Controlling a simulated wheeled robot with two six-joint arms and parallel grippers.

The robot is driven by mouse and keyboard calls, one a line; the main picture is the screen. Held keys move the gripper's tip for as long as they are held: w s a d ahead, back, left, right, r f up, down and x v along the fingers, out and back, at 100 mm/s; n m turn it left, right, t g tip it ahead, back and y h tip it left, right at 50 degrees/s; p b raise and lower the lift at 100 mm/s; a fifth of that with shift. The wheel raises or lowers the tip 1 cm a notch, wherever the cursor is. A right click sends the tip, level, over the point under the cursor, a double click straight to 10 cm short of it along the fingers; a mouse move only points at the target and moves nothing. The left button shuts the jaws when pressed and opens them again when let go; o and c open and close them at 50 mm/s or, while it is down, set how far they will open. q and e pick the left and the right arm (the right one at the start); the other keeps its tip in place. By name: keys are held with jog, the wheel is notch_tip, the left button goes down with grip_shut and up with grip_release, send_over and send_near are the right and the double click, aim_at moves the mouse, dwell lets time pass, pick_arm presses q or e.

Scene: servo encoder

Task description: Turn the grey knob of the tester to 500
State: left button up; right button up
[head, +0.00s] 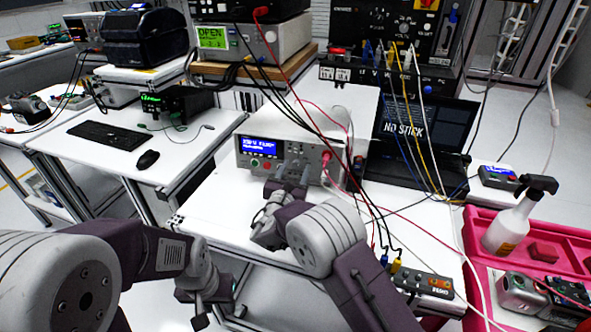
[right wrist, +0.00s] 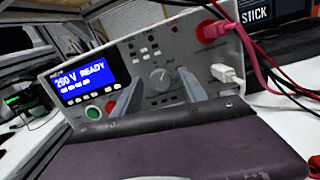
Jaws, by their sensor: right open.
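The tester (head: 318,128) is a light grey box on the white table in the middle of the head view. In the right wrist view its blue display (right wrist: 82,79) reads "250 V READY". The round grey knob (right wrist: 160,76) sits on its front panel, right of the display. My right gripper (head: 290,174) is in front of the panel. Its fingers (right wrist: 158,93) are open, one on each side of the knob in the picture; contact is not visible. My left gripper (head: 200,312) hangs low, away from the tester, with its finger opening unclear.
A red plug (right wrist: 211,31) and a white plug (right wrist: 232,74) with cables stick out at the tester's right side. More cables hang beside it. A laptop (head: 425,125) stands to the right, and a spray bottle (head: 510,225) is further right.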

jog(key=shift+w, duration=0.1)
grip_shut()
jog(key=shift+f+m+b, duration=0.2)
jog(key=shift+m+b, duration=0.3)
jog(key=shift+b, duration=0.35)
jog(key=m+h+b, duration=0.1)
jog(key=m+b, duration=0.4)
jog(key=b, duration=0.2)
jog(key=shift+r+m+g+b, duration=0.15)
jog(key=shift+m+g+b, duration=0.25)
jog(key=shift+m+b, duration=0.95)
grip_release()
jog(key=shift+r, duration=0.1)
